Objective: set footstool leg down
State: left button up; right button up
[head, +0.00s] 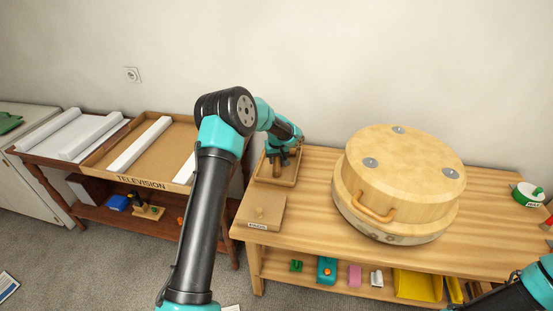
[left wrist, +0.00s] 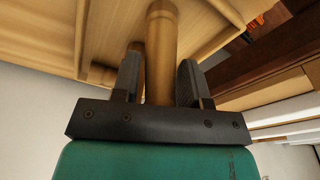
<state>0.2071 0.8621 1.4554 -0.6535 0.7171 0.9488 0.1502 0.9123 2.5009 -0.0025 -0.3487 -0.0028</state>
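My left gripper (head: 285,158) is low over a small wooden tray (head: 262,175) at the left end of the workbench. In the left wrist view, the left gripper (left wrist: 160,75) has its fingers on both sides of a wooden footstool leg (left wrist: 162,45) and appears shut on it. The leg's far end is over or in the tray (left wrist: 225,40); I cannot tell if it touches the bottom. Other leg-like wooden pieces (left wrist: 100,74) lie beside it in the tray. The round footstool (head: 405,160) sits upside down on the bench, with several metal plates on top. My right gripper is out of frame.
A labelled wooden block (head: 260,212) lies in front of the tray. A green bowl (head: 527,194) stands at the bench's right. A cardboard television box (head: 140,180) with white foam is on the dark table at left. Small items and a yellow bin (head: 417,285) fill the lower shelf.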

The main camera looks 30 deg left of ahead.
aim_at(277, 166)
pick_arm(q)
jog(key=o, duration=0.3)
jog(key=r, duration=0.4)
jog(key=s+r, duration=0.1)
jog(key=r, duration=0.3)
jog(key=d+r, duration=0.1)
jog(key=r, duration=0.3)
jog(key=shift+s+r, duration=0.1)
jog(key=shift+s, duration=0.1)
jog(key=shift+d, duration=0.1)
